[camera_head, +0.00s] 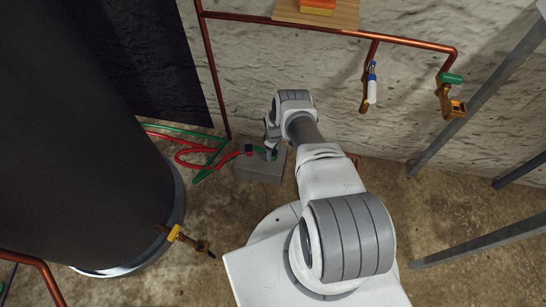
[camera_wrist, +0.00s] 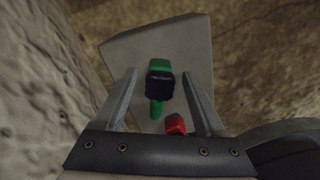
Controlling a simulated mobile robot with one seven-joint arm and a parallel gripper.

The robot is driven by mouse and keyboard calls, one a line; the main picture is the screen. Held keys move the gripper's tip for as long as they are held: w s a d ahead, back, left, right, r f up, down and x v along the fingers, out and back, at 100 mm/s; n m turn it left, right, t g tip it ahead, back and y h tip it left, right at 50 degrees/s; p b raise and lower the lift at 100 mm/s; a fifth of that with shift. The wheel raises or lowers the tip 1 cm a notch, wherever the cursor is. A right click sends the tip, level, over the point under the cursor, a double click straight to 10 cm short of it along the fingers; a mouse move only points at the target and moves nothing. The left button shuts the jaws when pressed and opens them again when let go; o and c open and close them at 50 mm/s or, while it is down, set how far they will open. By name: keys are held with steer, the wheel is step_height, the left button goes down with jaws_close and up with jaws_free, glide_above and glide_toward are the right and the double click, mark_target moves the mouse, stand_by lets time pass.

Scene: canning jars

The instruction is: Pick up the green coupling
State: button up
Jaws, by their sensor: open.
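The green coupling (camera_wrist: 160,65) has a black band around its middle and a green tail toward my palm. It lies on a grey block, between the two fingers of my gripper (camera_wrist: 160,76) in the wrist view. The fingers are open, one on each side, with a gap to the coupling on both sides. How high they are above the block is hard to tell. In the head view, my gripper (camera_head: 271,151) is over the block, and a small green part (camera_head: 258,150) shows just left of it.
The grey block (camera_head: 257,172) stands on the floor near the rough wall. A red coupling (camera_wrist: 175,124) is close to my palm. Red and green hoses (camera_head: 190,155) run left from the block. A large dark tank (camera_head: 90,130) stands left; copper pipe (camera_head: 340,31) runs along the wall.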

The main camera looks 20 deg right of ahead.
steer(key=shift+f, duration=0.15)
jaws_close()
stand_by(0.5)
step_height(320, 180, up, 4)
steer(key=p, duration=0.2)
steer(key=shift+w+r+p, duration=0.1)
steer(key=shift+r+p, duration=0.15)
steer(key=shift+p, duration=0.15)
steer(key=s+d+r+p, duration=0.5)
steer(key=s+d+r, duration=0.1)
steer(key=s+d, duration=0.2)
steer(key=shift+s+d+r, duration=0.15)
steer(key=shift+s+r, duration=0.05)
steer(key=shift+r, duration=0.05)
steer(key=c, duration=0.6)
jaws_free()
steer(key=shift+c, duration=0.2)
jaws_close()
